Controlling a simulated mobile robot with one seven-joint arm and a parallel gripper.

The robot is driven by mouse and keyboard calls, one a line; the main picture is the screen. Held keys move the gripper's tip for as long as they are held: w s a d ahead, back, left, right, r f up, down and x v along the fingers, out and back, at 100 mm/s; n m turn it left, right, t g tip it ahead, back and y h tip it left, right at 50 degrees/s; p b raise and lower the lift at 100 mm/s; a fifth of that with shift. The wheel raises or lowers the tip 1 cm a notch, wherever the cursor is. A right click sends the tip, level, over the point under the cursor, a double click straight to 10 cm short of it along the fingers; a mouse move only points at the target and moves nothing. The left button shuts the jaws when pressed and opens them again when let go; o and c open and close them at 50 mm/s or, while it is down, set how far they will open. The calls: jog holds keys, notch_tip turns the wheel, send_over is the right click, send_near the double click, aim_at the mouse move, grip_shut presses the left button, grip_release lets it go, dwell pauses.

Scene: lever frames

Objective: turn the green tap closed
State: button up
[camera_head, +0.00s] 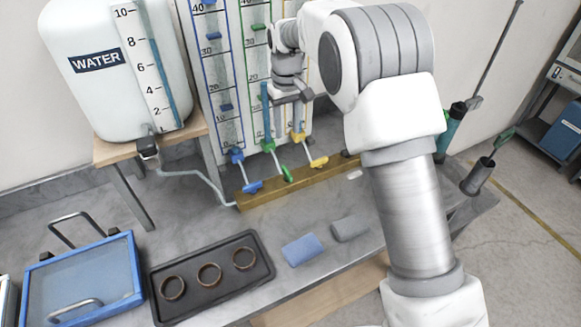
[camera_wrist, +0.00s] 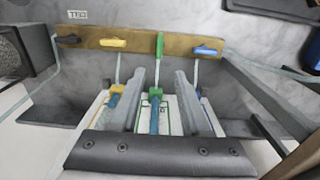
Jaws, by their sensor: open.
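The green tap handle (camera_head: 287,174) is on the wooden bar (camera_head: 245,199) below the tubes, between a blue tap handle (camera_head: 253,187) and a yellow one (camera_head: 319,162). In the wrist view the green handle (camera_wrist: 160,45) points in line with its tube, across the bar. The blue (camera_wrist: 206,50) and yellow (camera_wrist: 112,43) handles lie along the bar. My gripper (camera_head: 287,115) is in front of the gauge panel, above the taps. In the wrist view its two fingers (camera_wrist: 161,78) are apart and empty, with the green handle beyond their tips, not touched.
A white water tank (camera_head: 110,85) stands on a wooden stand at the left. A black tray (camera_head: 160,300) with brown rings, a blue cloth (camera_head: 302,249) and a grey cloth (camera_head: 350,228) lie on the table. A blue-framed box (camera_head: 128,262) is at the front left.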

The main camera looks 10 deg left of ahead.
aim_at(288, 172)
notch_tip(288, 172, down, 16)
jog(key=shift+p, duration=0.9)
grip_shut()
